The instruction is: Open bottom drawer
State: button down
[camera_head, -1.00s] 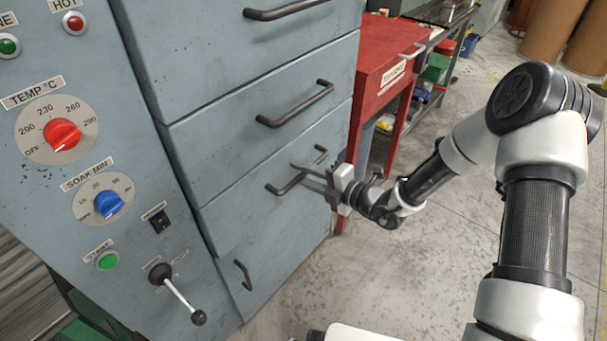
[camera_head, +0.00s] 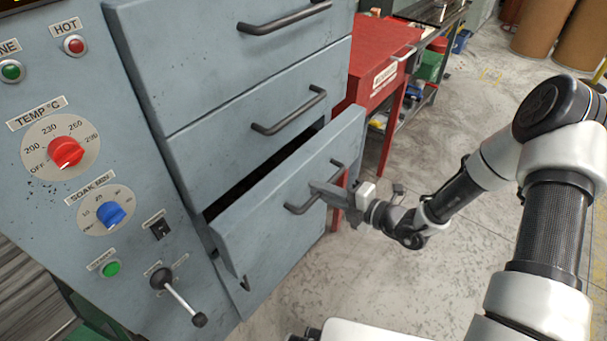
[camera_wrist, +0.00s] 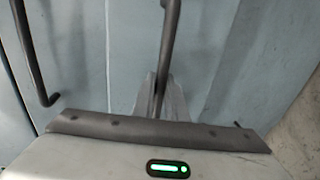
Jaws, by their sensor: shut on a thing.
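The bottom drawer (camera_head: 270,220) is the lowest blue-grey drawer with a horizontal bar handle. It is pulled part way out, and a dark gap shows above and behind its front. In the wrist view the handle (camera_wrist: 171,30) runs down between the fingertips (camera_wrist: 160,92). The drawer's inside is mostly hidden.
Two shut drawers with bar handles (camera_head: 290,112) are above. A lower panel with a small upright handle (camera_head: 243,281) is below. A control panel with a red knob (camera_head: 66,152) and lever (camera_head: 182,298) is at left. A red table (camera_head: 385,60) stands behind.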

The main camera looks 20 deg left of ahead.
jog(key=f+p+v, duration=0.2)
jog(key=v, duration=1)
jog(key=d+f+p+v, duration=0.1)
jog(key=f+p+v, duration=0.1)
jog(key=v, duration=1)
jog(key=shift+s+f+p, duration=0.3)
jog(key=shift+f+p, duration=0.05)
jog(key=shift+f, duration=0.2)
jog(key=c, duration=1.8)
grip_release()
jog(key=shift+o, duration=0.2)
jog(key=v, duration=1.7)
jog(key=shift+s+p, duration=0.15)
jog(key=shift+p, duration=0.2)
jog(key=shift+d+f, duration=0.1)
jog(key=shift+d, duration=0.15)
